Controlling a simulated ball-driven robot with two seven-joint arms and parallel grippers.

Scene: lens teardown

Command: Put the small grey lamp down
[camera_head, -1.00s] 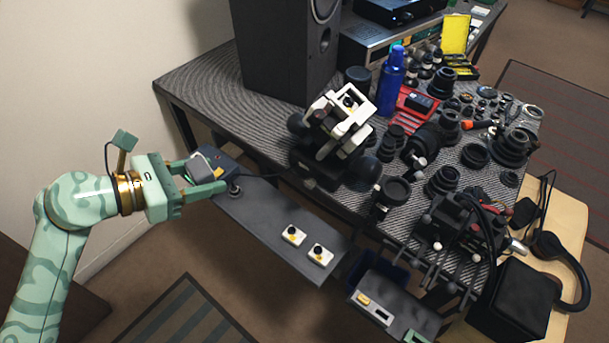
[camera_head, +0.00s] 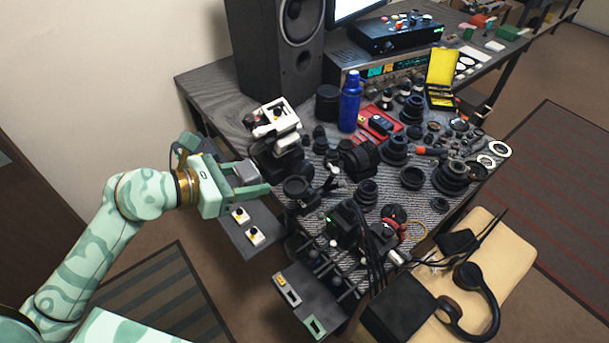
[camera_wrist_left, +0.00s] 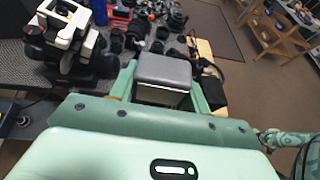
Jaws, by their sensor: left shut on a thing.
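The small grey lamp (camera_head: 243,172) is a boxy grey block between the fingers of my left gripper (camera_head: 252,181). In the left wrist view the lamp (camera_wrist_left: 165,70) shows its dark grey top and a pale front strip, with a green finger on each side. My left gripper (camera_wrist_left: 165,88) is shut on it. The lamp is held up near the table's left edge, just left of the black-and-white device, above the grey shelf. The gripper hides part of the lamp's lower side. My right gripper is not in view.
The striped table (camera_head: 215,82) is crowded with lenses and tools. A black-and-white device (camera_head: 272,120) stands close to the gripper. The grey shelf (camera_head: 262,229) carries two white switch boxes. A blue bottle (camera_head: 350,102) and speaker (camera_head: 275,45) stand behind. The table's back left corner is clear.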

